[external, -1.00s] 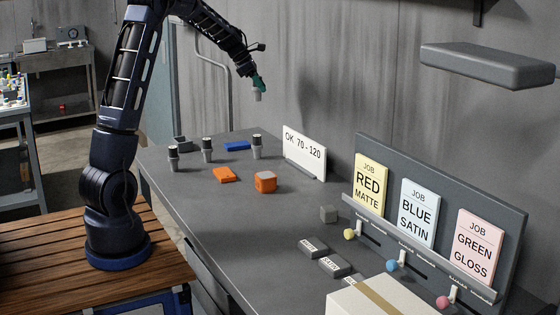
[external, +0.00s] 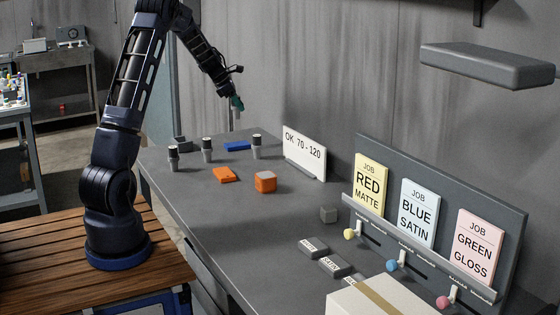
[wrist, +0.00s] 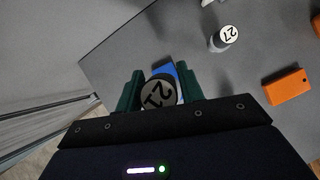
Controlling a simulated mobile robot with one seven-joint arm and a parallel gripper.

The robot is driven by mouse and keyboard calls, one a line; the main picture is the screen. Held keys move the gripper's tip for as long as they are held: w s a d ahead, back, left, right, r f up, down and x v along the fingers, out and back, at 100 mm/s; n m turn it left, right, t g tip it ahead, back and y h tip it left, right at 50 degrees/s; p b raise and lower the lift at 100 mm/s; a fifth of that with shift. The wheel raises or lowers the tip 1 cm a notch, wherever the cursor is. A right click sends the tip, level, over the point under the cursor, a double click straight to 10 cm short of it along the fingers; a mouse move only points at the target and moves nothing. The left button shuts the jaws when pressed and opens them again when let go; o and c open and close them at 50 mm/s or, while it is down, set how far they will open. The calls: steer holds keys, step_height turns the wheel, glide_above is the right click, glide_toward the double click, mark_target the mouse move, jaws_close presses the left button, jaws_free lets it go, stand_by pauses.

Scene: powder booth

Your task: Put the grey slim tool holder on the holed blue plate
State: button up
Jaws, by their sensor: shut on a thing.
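My gripper (external: 237,103) is above the far end of the grey bench. The held holder's lower part is hidden in the wrist view and too small to make out outside. The blue plate (external: 237,145) lies flat on the bench below my gripper. In the wrist view the blue plate (wrist: 165,71) shows partly behind the held holder, which hides much of it; its holes cannot be made out.
A white sign (external: 305,152) stands by the wall.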

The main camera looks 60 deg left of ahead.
step_height(320, 180, down, 10)
steer(key=shift+f, duration=0.1)
stand_by(0.4)
steer(key=o, duration=1.3)
steer(key=shift+f, duration=0.1)
steer(key=shift+c, duration=0.2)
steer(key=v, duration=1.2)
